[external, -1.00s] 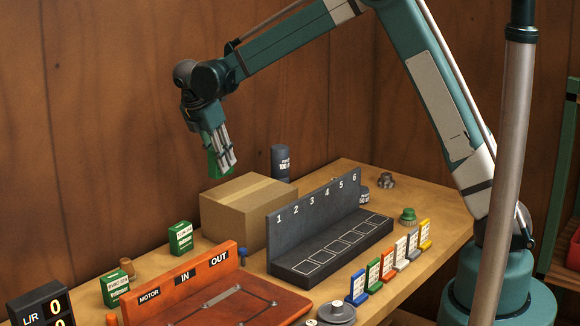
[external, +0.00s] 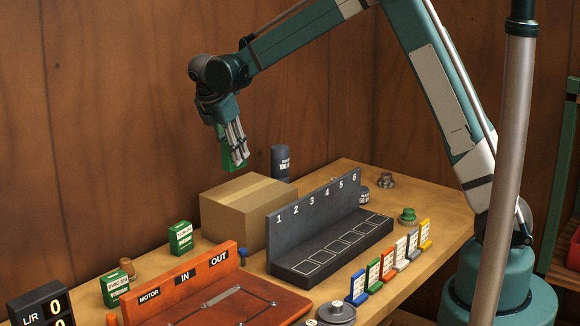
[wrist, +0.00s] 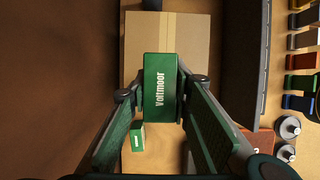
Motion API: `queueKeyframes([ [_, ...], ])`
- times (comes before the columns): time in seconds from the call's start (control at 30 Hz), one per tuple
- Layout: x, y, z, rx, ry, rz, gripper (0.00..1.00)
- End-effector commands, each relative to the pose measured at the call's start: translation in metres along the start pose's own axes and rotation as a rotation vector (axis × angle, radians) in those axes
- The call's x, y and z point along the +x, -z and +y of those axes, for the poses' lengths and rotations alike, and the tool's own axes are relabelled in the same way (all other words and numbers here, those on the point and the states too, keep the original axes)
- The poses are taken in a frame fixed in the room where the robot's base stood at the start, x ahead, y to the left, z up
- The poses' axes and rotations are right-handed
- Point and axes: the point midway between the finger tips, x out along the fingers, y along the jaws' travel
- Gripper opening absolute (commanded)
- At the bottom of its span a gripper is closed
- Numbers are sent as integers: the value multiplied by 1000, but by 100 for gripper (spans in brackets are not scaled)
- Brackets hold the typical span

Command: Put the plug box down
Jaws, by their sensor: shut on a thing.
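My gripper (external: 238,160) is shut on a green plug box (external: 228,157). In the wrist view the box (wrist: 160,88) sits between the two fingers and shows the white word "Voltmoor". In the external view the box is partly hidden behind the fingers. My gripper holds it in the air above a brown cardboard box (external: 232,215), with a visible gap between them. Two other green boxes stand on the table, one left of the cardboard box (external: 180,238) and one farther left (external: 115,289).
A dark rack numbered 1 to 6 (external: 315,217) stands right of the cardboard box, with several coloured tags (external: 388,268) before it. An orange tray marked MOTOR, IN, OUT (external: 275,306) lies in front. A dark cylinder (external: 281,163) stands behind. A wooden wall backs the table.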

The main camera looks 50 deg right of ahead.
Motion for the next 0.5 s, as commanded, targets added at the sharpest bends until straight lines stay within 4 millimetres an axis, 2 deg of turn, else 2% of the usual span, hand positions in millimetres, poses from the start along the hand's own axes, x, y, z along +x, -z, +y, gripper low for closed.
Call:
queueKeyframes([
  [0.23, 31, 13, 0, 0, 0, 0, 7],
  [0.5, 41, 17, 0, 0, 0, 0, 7],
])
